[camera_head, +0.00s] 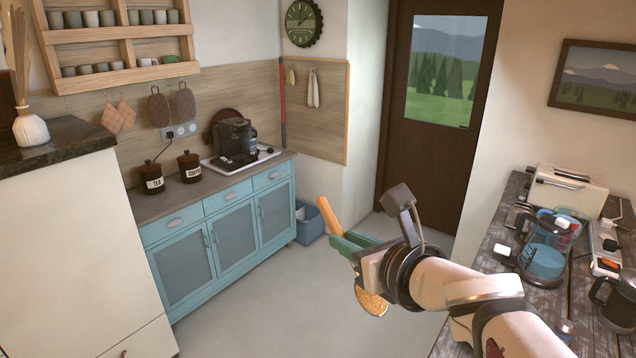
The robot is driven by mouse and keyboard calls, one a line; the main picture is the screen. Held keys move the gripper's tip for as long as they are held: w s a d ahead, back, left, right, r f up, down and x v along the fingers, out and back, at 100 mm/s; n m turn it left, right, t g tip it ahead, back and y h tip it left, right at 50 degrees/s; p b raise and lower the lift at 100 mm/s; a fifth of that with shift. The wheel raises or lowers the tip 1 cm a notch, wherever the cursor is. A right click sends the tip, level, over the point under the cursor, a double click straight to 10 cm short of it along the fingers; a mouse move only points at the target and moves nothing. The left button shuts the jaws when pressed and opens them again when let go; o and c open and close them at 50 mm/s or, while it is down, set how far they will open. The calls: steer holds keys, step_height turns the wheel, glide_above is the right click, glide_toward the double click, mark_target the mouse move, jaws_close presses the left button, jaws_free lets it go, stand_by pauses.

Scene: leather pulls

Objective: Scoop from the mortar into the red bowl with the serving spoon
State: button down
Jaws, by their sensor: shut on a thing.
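My gripper (347,245), with green fingers, is held in mid-air over the open floor. It is shut on the serving spoon (328,214). The orange-brown handle end sticks up and left past the fingers. A rounded, golden-brown, speckled part (371,301) shows below the gripper and looks like the spoon's head; whether it carries anything is not clear. The gripper hides the middle of the spoon. I cannot make out the mortar or the red bowl in this view.
A blue cabinet (225,232) with a coffee machine (235,140) stands at the back left. The floor between is clear.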

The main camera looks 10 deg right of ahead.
steer(key=d+f, duration=0.8)
steer(key=f, duration=0.4)
steer(key=d+f+g, duration=0.1)
steer(key=d+f, duration=0.6)
steer(key=f, duration=0.5)
steer(key=shift+d+f+m, duration=0.25)
steer(key=shift+d+m, duration=0.1)
steer(key=shift+m, duration=0.05)
steer(key=shift+w, duration=0.1)
steer(key=d, duration=0.1)
steer(key=w+d+m+y, duration=0.1)
steer(key=w, duration=0.1)
steer(key=shift+w+d+r+m+g+y, duration=0.1)
steer(key=shift+d+r+m+g+y, duration=0.2)
steer(key=shift+d+g, duration=0.1)
steer(key=shift+d, duration=0.1)
